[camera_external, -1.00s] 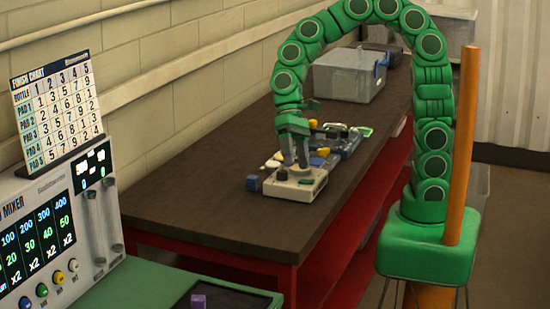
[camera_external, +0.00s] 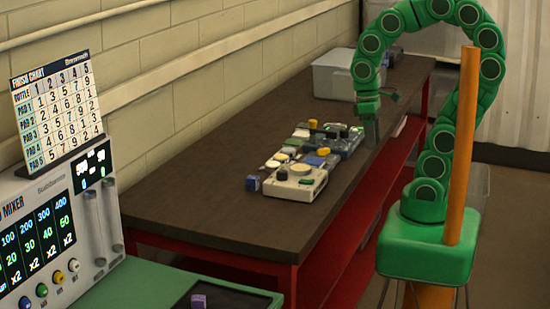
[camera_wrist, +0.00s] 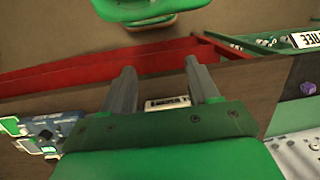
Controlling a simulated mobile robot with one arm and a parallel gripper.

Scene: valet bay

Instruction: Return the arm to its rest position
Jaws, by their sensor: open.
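My green segmented arm arches up from its base at the right in the external view. My gripper (camera_external: 372,132) hangs pointing down near the right edge of the dark workbench (camera_external: 220,195), clear of the devices on it. In the wrist view my gripper (camera_wrist: 162,90) shows two grey fingers spread apart. Part of a small pale labelled thing shows between them, lower down. Nothing is held.
A beige device (camera_external: 296,183) with knobs, coloured pads and a blue device (camera_external: 345,143) sit on the bench. A small blue cube (camera_external: 253,183) lies beside them. A grey bin (camera_external: 335,75) stands behind. The mixer (camera_external: 60,235) is at left.

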